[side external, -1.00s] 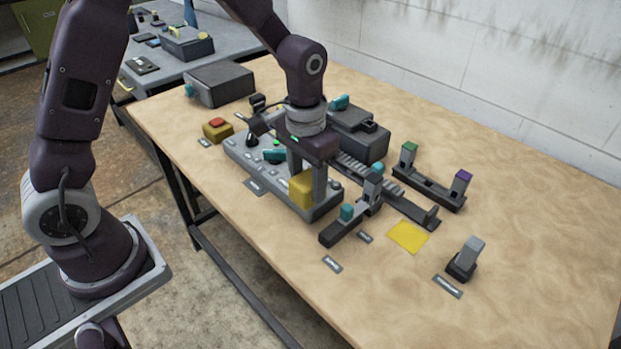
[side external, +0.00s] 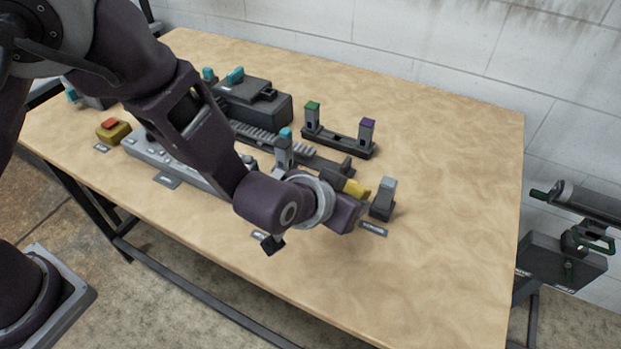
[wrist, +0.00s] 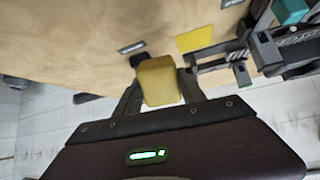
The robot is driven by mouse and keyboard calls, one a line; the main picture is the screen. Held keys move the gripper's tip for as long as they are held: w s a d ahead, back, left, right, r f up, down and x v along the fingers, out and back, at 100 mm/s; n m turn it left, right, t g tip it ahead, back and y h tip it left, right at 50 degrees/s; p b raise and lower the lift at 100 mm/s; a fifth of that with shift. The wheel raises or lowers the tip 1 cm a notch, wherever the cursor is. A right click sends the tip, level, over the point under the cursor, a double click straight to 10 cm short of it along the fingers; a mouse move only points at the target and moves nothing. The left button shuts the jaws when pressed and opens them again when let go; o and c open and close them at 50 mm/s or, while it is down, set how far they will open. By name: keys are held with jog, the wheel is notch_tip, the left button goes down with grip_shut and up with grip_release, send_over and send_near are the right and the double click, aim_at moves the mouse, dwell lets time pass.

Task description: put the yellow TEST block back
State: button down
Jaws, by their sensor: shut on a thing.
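The yellow TEST block (wrist: 158,82) is held between the two fingers of my gripper (wrist: 160,95) in the wrist view. My gripper is shut on it. In the side external view the yellow block (side external: 357,188) shows just past my gripper (side external: 350,200), near the grey-topped upright block (side external: 383,198); whether they touch is not clear. The block's underside and its height above the table are hidden. A flat yellow patch (wrist: 196,39) lies on the table in the wrist view, to the right of the held block. My wrist hides that patch in the side view.
A dark rack with green- and purple-topped posts (side external: 338,140) stands behind. A toothed rail (side external: 270,140) and a post with a teal top (side external: 284,148) are left of my gripper. A label (side external: 373,229) lies in front. The table's right side (side external: 450,160) is clear.

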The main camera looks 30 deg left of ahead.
aim_at(298, 239)
jog(key=shift+s+d+f+n+t, duration=0.1)
jog(key=shift+s+f+n+t, duration=0.15)
jog(key=shift+f+t, duration=0.4)
jog(key=shift+s+f+n+t, duration=0.15)
jog(key=shift+s+f+t, duration=0.05)
jog(key=shift+f+t, duration=0.4)
jog(key=a+t, duration=0.1)
jog(key=a+f+t+y, duration=0.1)
jog(key=s+a+n+t, duration=0.1)
jog(key=shift+a+f+y, duration=0.25)
jog(key=shift+f+y, duration=0.05)
jog(key=shift+f, duration=0.1)
jog(key=shift+s+a+r+t, duration=0.3)
jog(key=shift+a+t, duration=0.1)
jog(key=shift+a, duration=0.1)
jog(key=shift+s+a+r+t, duration=0.25)
jog(key=shift+a+t, duration=0.1)
jog(key=shift+a, duration=0.15)
notch_tip(298, 239, up, 3)
jog(key=s+a+t, duration=0.2)
jog(key=shift+s+d+f, duration=0.1)
jog(key=shift+d+f, duration=0.05)
jog(key=shift+f, duration=1.4)
jog(key=shift+s+d+f, duration=0.1)
jog(key=shift+f, duration=1.4)
jog(key=shift+f, duration=0.55)
jog(key=c, duration=0.6)
grip_release()
